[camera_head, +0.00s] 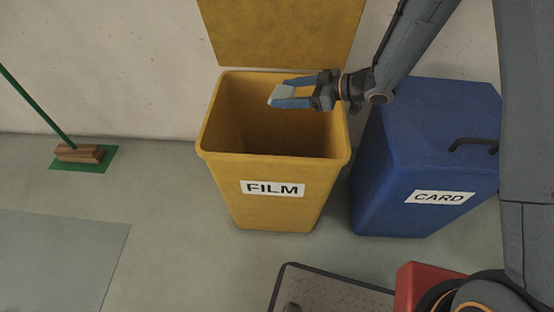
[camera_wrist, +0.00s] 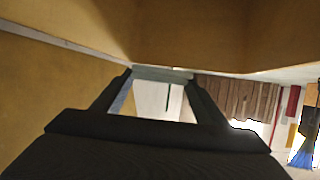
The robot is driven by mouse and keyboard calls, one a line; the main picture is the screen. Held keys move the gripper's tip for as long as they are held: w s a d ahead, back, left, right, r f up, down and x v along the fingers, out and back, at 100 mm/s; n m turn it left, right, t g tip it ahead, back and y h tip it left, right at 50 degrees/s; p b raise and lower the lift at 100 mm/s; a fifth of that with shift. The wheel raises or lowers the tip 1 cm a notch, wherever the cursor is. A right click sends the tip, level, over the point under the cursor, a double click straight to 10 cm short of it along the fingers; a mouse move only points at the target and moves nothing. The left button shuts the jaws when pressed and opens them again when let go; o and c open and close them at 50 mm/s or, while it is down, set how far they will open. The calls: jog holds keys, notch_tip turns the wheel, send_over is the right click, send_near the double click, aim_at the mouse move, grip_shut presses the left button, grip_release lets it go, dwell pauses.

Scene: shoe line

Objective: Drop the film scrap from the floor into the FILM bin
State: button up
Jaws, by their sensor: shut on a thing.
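The yellow bin labelled FILM (camera_head: 275,212) stands on the floor with its lid (camera_head: 283,30) raised against the wall. My gripper (camera_head: 285,95) is over the bin's open mouth in the head view. It is shut on the pale film scrap (camera_head: 281,93), which sits between the fingertips. In the wrist view the fingers (camera_wrist: 160,78) close on the scrap (camera_wrist: 157,97), with yellow surfaces beyond. The inside of the bin shows in part and looks empty; its bottom is hidden.
A blue bin labelled CARD (camera_head: 420,140) stands close on the right, with a dark handle on its shut lid. A green-handled broom (camera_head: 80,153) is on the floor at left. A dark-edged tray or platform (camera_head: 325,290) and a red block (camera_head: 420,280) are in front.

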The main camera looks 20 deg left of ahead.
jog(key=shift+f+b, duration=1.05)
jog(key=shift+f, duration=0.55)
jog(key=shift+s+a, duration=0.1)
jog(key=o, duration=1.1)
jog(key=v, duration=0.8)
jog(key=shift+p, duration=0.45)
jog(key=shift+r, duration=0.1)
